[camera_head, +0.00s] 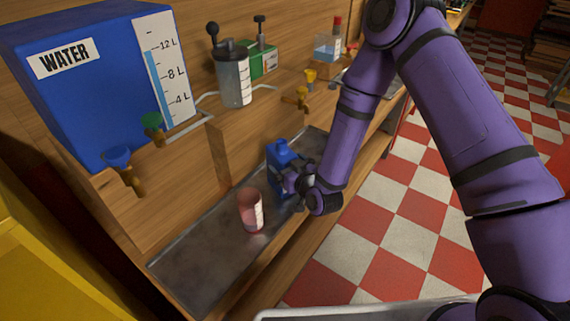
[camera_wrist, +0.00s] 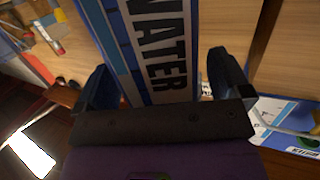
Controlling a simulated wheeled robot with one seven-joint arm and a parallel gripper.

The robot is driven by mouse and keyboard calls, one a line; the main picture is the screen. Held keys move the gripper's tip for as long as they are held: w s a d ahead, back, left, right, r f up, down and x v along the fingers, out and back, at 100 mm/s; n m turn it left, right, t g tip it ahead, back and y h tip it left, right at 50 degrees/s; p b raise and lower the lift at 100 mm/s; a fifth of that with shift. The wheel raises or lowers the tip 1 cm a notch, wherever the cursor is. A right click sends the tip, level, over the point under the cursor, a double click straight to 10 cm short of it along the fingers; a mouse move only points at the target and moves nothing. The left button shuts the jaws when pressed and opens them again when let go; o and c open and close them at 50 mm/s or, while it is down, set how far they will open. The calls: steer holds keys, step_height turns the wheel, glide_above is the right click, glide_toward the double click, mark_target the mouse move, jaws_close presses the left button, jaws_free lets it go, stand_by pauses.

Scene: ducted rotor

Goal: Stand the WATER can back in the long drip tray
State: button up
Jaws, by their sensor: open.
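The WATER can (camera_head: 280,153) is blue and appears upright at the far part of the long drip tray (camera_head: 190,268), a grey metal strip. My gripper hides its lower part, so I cannot see its base clearly. In the wrist view the can's white WATER label (camera_wrist: 160,45) fills the space between the fingers. My gripper (camera_head: 291,182) is at the can's near right side in the head view. In the wrist view my gripper (camera_wrist: 165,82) is open, one finger on each side of the can, with no clear grip.
A translucent pink cup (camera_head: 250,211) stands in the tray, nearer than the can. Above are a large blue WATER tank (camera_head: 85,75), a green-handled tap (camera_head: 152,126), a blue-handled tap (camera_head: 121,160) and a yellow tap (camera_head: 301,96). The tray's near end is clear.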

steer(key=v, duration=1)
steer(key=w+d+r+g+h, duration=0.1)
steer(key=w+d+r, duration=0.15)
steer(key=r, duration=0.35)
steer(key=w+d+r+g+h, duration=0.1)
steer(key=w+d+r, duration=0.15)
steer(key=r, duration=0.25)
steer(key=s+d+r+m+g+h, duration=0.1)
steer(key=d+r+h, duration=0.15)
steer(key=r, duration=0.35)
steer(key=s+d+r+g+h, duration=0.1)
steer(key=d+r, duration=0.3)
steer(key=r, duration=0.1)
steer(key=s+d+r+m+g, duration=0.1)
steer(key=s+d+r, duration=0.2)
steer(key=s+r, duration=0.2)
steer(key=s+d+r+m+g+h, duration=0.1)
steer(key=s+d+r, duration=0.3)
steer(key=s, duration=0.8)
steer(key=s+d+r+m+g+h, duration=0.1)
steer(key=s+d+r+m+g, duration=0.1)
steer(key=s+r, duration=0.4)
steer(key=s+d+m, duration=0.1)
steer(key=s+d, duration=0.1)
steer(key=s, duration=0.1)
steer(key=shift+d+g, duration=0.15)
steer(key=shift+g, duration=0.25)
